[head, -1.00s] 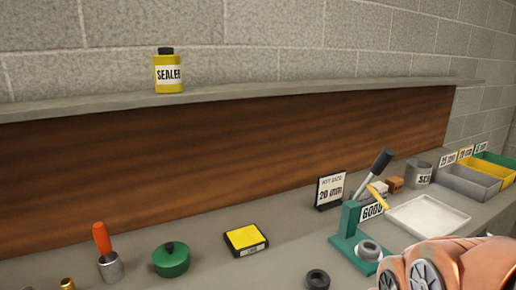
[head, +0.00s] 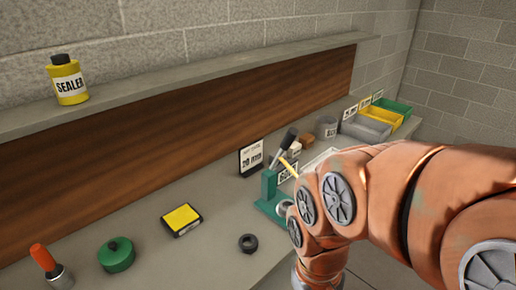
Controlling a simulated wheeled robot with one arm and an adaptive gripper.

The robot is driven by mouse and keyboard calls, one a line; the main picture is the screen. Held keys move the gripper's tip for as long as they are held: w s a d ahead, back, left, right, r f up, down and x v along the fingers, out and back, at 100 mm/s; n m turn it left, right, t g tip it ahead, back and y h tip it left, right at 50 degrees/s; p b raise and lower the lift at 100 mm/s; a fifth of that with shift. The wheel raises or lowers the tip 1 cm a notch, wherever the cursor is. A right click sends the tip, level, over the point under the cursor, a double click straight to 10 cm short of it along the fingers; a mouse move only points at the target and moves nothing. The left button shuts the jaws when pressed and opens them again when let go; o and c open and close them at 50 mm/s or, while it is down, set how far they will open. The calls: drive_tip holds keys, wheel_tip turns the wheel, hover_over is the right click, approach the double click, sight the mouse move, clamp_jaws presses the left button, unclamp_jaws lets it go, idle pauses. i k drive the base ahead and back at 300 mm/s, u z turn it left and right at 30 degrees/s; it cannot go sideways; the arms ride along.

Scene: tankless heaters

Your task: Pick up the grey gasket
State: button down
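A dark grey-black ring (head: 248,243) lies flat on the bench near its front edge. A lighter grey ring-shaped piece (head: 284,206) sits on the base of a green lever press (head: 268,195), partly hidden by my arm. I cannot tell for sure which of the two is the grey gasket. My orange arm fills the right of the view and bends down past the bench's front edge. My gripper is outside the picture.
A sign (head: 251,158) stands behind the press. Grey (head: 365,129), yellow (head: 382,118) and green (head: 393,105) bins are at the far end. Sealer (head: 68,80) is on the shelf.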

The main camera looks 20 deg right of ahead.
sight(286, 202)
drive_tip(key=u, duration=1)
drive_tip(key=k, duration=0.65)
drive_tip(key=z, duration=1.15)
